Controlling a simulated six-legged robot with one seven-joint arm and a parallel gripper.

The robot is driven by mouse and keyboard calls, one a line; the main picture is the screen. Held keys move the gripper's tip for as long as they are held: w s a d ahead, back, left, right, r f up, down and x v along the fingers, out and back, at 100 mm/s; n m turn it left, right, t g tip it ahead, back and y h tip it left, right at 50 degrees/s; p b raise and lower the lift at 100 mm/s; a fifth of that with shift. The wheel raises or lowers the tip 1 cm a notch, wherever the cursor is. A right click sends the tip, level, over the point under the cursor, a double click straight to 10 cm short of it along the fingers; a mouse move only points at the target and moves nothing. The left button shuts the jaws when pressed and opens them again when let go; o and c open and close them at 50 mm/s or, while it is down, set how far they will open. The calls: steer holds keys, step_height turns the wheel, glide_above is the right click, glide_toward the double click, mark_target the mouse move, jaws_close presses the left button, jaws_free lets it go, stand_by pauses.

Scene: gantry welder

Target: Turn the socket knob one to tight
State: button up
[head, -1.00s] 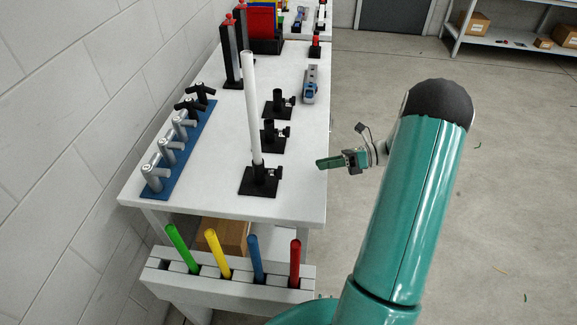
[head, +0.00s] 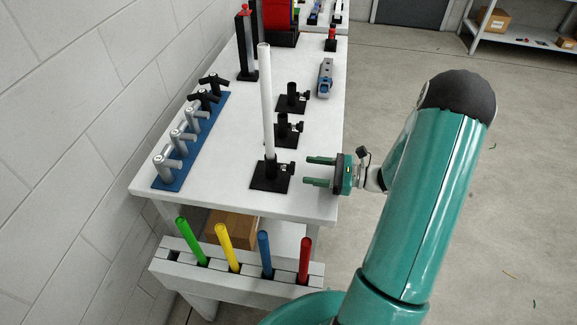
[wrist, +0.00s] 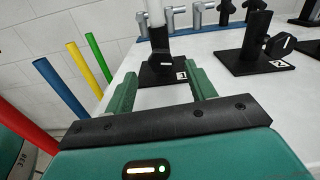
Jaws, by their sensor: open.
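Socket one is a black base (head: 270,184) near the table's front edge, with a white rod (head: 266,105) standing upright in it. Its small black side knob (head: 290,168) points right, toward my gripper. In the wrist view the knob (wrist: 166,60) shows in front of the base, beside the label "1" (wrist: 181,75). My gripper (head: 319,171) is open and empty at the right edge of the table, a short way right of the knob and apart from it. In the wrist view its two green fingers (wrist: 162,88) stand on either side of the line to the knob.
Socket two (head: 287,130) and a third socket (head: 293,98) stand behind in a row; socket two also shows at right in the wrist view (wrist: 248,55). Grey and black handles stand on a blue strip (head: 217,115) at left. Coloured rods stand in a front rack (head: 230,285).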

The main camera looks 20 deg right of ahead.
mark_target(289, 167)
steer(key=x, duration=0.7)
steer(key=shift+w+a, duration=0.15)
steer(key=shift+a, duration=0.05)
steer(key=c, duration=1)
